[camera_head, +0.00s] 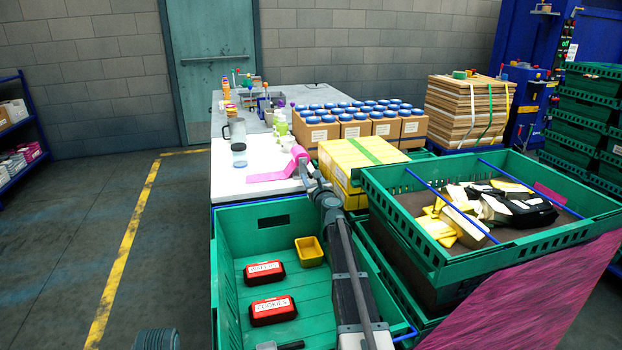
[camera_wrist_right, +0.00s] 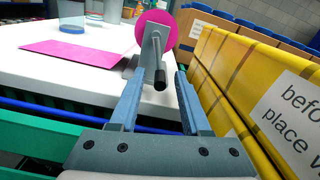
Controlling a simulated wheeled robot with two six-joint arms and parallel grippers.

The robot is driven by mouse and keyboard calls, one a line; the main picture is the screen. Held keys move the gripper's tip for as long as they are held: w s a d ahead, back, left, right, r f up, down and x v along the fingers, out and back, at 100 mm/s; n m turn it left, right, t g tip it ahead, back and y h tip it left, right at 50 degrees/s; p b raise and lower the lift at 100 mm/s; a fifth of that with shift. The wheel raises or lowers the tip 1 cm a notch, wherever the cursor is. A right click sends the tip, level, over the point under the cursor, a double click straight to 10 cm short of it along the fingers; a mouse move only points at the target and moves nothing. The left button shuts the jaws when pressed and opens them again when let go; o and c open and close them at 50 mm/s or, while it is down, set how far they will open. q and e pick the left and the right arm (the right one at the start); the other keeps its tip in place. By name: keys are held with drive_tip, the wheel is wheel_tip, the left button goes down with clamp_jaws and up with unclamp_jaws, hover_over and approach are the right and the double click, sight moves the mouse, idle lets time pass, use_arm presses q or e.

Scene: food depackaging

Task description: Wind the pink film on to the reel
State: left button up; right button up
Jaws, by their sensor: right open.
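The pink film (camera_head: 270,176) lies flat as a strip on the white table and leads to the pink reel (camera_head: 300,153). In the right wrist view the film (camera_wrist_right: 75,52) lies left of the reel (camera_wrist_right: 155,32), which stands on a grey bracket with a crank and a dark handle (camera_wrist_right: 160,80). My right gripper (camera_wrist_right: 160,85) is open, its fingers pointing at the crank, with the handle showing between the fingertips. I cannot tell whether it touches them. In the head view my right gripper (camera_head: 305,166) is by the reel and partly covers it. My left gripper is not clearly seen.
Yellow boxes (camera_head: 360,155) stand close to the right of my right gripper. A green crate (camera_head: 228,225) with two red packs and a yellow tub is below my arm. Another green crate (camera_head: 400,225) of opened packaging is at right. Blue-lidded jars (camera_head: 322,120) stand behind.

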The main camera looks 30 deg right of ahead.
drive_tip(key=shift+c, duration=0.3)
clamp_jaws()
drive_tip(key=n, duration=0.1)
drive_tip(key=d+n, duration=0.1)
drive_tip(key=r+n+p, duration=0.1)
drive_tip(key=n, duration=0.1)
drive_tip(key=shift+s+d, duration=0.2)
drive_tip(key=shift+d, duration=0.05)
drive_tip(key=shift+o, duration=0.3)
unclamp_jaws()
